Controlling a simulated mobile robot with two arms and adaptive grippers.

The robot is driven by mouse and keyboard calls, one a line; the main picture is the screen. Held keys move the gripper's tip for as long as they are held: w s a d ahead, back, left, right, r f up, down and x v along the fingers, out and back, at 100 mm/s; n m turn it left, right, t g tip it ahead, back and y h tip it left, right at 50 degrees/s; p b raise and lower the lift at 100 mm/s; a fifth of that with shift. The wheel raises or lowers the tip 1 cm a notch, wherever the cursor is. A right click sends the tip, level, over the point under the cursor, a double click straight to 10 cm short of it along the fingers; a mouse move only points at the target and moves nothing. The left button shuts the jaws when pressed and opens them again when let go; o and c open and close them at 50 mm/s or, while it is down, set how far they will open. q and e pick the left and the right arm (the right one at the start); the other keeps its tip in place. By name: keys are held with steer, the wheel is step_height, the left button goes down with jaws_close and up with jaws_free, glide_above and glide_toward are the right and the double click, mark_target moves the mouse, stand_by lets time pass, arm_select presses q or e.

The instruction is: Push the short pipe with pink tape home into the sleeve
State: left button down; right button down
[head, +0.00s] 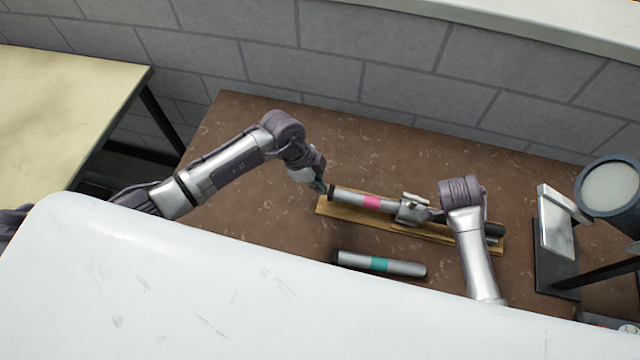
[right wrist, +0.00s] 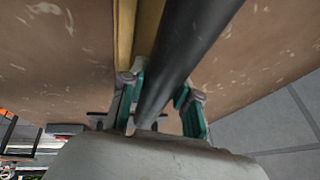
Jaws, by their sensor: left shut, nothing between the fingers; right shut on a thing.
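The short silver pipe with pink tape (head: 371,201) lies along a wooden board, its right end toward the dark sleeve (head: 492,230). My left gripper (head: 326,188) is shut and empty at the pipe's dark left end, touching or very close to it. My right gripper (head: 411,212) is over the board, just right of the pink tape. In the right wrist view its green fingers (right wrist: 160,100) stand on both sides of the dark sleeve (right wrist: 190,50). The junction of pipe and sleeve is hidden by my right gripper, so the insertion depth cannot be told.
The wooden board (head: 322,207) rests on the brown table (head: 240,130). A pipe with teal tape (head: 379,264) lies in front of it. A lamp-like round fixture (head: 608,184) and a tilted panel (head: 556,225) stand at the right. The block wall (head: 340,70) is behind.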

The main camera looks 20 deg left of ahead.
arm_select(q)
steer(key=shift+a+r, duration=0.5)
steer(key=shift+a, duration=0.25)
steer(key=shift+a+r, duration=0.5)
steer(key=shift+a, duration=0.2)
step_height(320, 180, up, 7)
arm_select(e)
steer(key=shift+c, duration=2.4)
jaws_free()
steer(key=shift+r, duration=0.15)
steer(key=shift+p+v, duration=2.45)
steer(key=shift+p, duration=0.2)
steer(key=p+v, duration=0.2)
steer(key=p, duration=0.1)
steer(key=shift+d+r, duration=0.1)
steer(key=shift+r, duration=0.4)
arm_select(q)
step_height(320, 180, up, 8)
arm_select(e)
steer(key=shift+w+d+r+v, duration=0.1)
steer(key=shift+d+v, duration=0.05)
steer(key=shift+v, duration=0.8)
steer(key=shift+w+d+r+v, duration=0.1)
steer(key=shift+d+v, duration=0.05)
steer(key=shift+v, duration=0.8)
steer(key=shift+w+d+r+v, duration=0.1)
steer(key=shift+d+v, duration=0.05)
steer(key=shift+v, duration=0.75)
